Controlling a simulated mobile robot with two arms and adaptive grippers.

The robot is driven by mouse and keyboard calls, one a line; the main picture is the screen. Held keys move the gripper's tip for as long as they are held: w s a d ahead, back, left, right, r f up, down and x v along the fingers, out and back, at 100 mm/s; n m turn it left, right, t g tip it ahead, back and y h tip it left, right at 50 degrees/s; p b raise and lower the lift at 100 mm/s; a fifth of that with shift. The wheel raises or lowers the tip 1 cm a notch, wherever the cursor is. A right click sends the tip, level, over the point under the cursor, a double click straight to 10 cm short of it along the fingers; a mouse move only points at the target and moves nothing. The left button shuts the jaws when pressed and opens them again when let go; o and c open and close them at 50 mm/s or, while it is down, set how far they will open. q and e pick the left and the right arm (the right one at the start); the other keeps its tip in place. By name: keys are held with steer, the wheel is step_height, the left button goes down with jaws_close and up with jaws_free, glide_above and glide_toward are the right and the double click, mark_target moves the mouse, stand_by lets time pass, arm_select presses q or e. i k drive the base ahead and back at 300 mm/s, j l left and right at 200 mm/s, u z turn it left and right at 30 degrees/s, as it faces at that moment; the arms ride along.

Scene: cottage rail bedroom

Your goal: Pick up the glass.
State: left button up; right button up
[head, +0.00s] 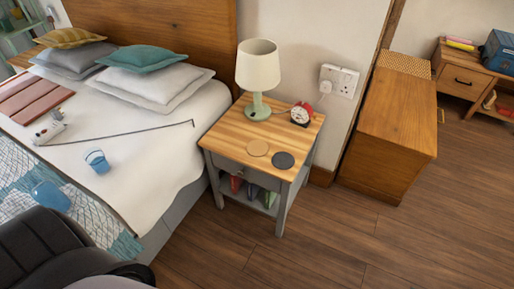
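A small translucent blue glass (97,161) stands on the white bedding of the bed (150,165), a little tilted, in the left part of the head view. A second blue translucent object (50,196) lies lower on the patterned blanket; I cannot tell exactly what it is. Neither gripper shows. A dark part of my own body fills the lower left corner, close to the bed's near side.
A thin dark stick (125,134) lies on the bed behind the glass, beside a small pale object (48,132). The nightstand (226,131) holds a lamp (258,66), a red alarm clock (301,114) and two round coasters. The wooden floor (330,240) is clear.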

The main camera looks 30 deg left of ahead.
mark_target(94, 156)
steer(key=u, duration=2.2)
